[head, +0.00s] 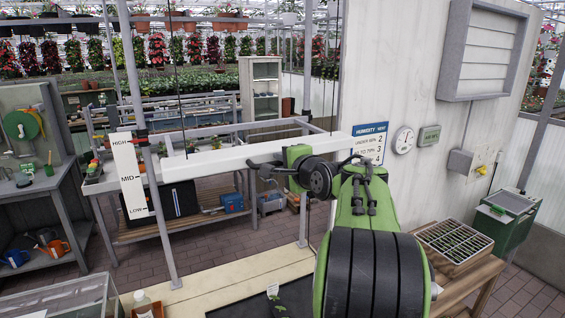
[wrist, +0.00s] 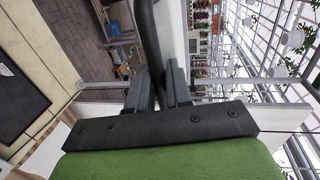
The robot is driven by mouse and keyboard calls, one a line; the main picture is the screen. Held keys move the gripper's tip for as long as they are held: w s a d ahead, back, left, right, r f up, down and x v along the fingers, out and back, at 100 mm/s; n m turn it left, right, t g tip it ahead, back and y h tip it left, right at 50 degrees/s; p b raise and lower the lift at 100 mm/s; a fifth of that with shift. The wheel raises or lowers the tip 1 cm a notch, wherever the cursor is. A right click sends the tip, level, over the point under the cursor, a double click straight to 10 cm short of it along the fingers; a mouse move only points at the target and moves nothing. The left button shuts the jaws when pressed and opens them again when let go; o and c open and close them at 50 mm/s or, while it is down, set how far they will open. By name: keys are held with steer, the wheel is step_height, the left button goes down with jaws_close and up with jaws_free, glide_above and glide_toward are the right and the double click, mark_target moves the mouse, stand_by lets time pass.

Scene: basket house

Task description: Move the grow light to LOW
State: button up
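A white board (head: 130,178) at left reads HIGH, MID and LOW. A red marker (head: 141,140) is beside HIGH; the bar's left end is lower, near MID in the picture. My gripper (head: 290,173) is at the middle of the light. In the wrist view, my gripper's fingers (wrist: 160,88) flank the dark curved handle (wrist: 145,35) closely and appear shut on it. Their contact surfaces are hidden.
Below the light is a pale bench (head: 240,282) with a dark mat. A humidity sign (head: 370,142) hangs on the wall behind. A seedling tray (head: 455,242) stands at right. A grey post (head: 150,190) rises beside the light's left end.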

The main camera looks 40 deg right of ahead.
jaws_close()
step_height(320, 180, down, 25)
steer(key=b, duration=1.9)
steer(key=shift+r, duration=0.15)
steer(key=shift+o, duration=2.1)
jaws_free()
steer(key=shift+s+r, duration=0.1)
